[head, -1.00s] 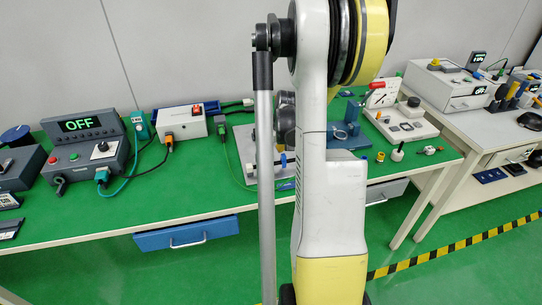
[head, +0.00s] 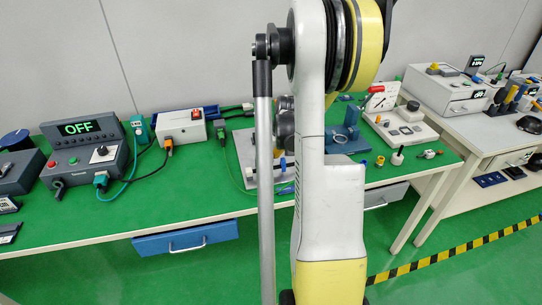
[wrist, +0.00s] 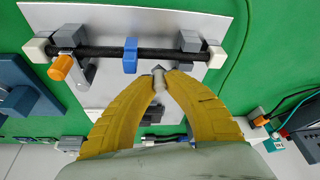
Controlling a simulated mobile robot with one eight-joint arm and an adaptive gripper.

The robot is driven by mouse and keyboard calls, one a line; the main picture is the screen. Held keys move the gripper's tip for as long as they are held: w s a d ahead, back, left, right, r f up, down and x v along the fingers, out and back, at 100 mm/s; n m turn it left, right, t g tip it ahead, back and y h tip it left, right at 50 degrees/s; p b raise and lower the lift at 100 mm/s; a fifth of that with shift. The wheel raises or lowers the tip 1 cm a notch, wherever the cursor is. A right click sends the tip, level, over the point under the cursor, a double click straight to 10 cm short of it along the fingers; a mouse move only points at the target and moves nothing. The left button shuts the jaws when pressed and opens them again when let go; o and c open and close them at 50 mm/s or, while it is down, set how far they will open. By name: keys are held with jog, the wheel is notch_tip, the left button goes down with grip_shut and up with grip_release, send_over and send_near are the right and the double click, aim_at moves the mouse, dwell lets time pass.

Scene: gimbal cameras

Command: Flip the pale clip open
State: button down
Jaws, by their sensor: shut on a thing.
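In the wrist view, my gripper (wrist: 159,76) is closed with its two yellow fingers on a small pale grey piece (wrist: 158,78), which looks like the pale clip's lever. It sits just below a black rod (wrist: 110,53) on a light plate (wrist: 125,15). The rod rests in two grey holders, the left one (wrist: 70,37) and the right one (wrist: 190,41). A metal lever with an orange end (wrist: 62,67) hangs by the left holder. The fingers hide part of the pale clip. In the head view my arm hides the gripper and most of the fixture.
A blue clip (wrist: 130,55) sits on the rod, just left of my fingertips. A blue block (wrist: 22,98) stands at the left of the wrist view, and cables and dark boxes lie at the right. In the head view an OFF display box (head: 82,128) stands on the green bench (head: 150,215).

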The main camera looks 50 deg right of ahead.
jog(key=d+n, duration=0.1)
jog(key=n, duration=0.1)
jog(key=d+n+y, duration=0.1)
jog(key=n, duration=0.1)
jog(key=shift+w+t+y, duration=0.3)
jog(key=shift+w, duration=0.05)
jog(key=shift+w+d+n+y+p, duration=0.15)
jog(key=shift+w+d+n+y, duration=0.1)
jog(key=shift+n, duration=0.4)
jog(key=shift+w+d+n+y+p, duration=0.2)
jog(key=shift+n+y, duration=0.1)
jog(key=shift+n, duration=0.4)
jog(key=shift+w+d+n+y+p, duration=0.15)
jog(key=shift+w+d+n+y, duration=0.1)
jog(key=shift+n, duration=0.4)
jog(key=c, duration=1.4)
grip_release()
jog(key=shift+r, duration=0.15)
jog(key=v, duration=1.1)
jog(key=shift+r, duration=0.45)
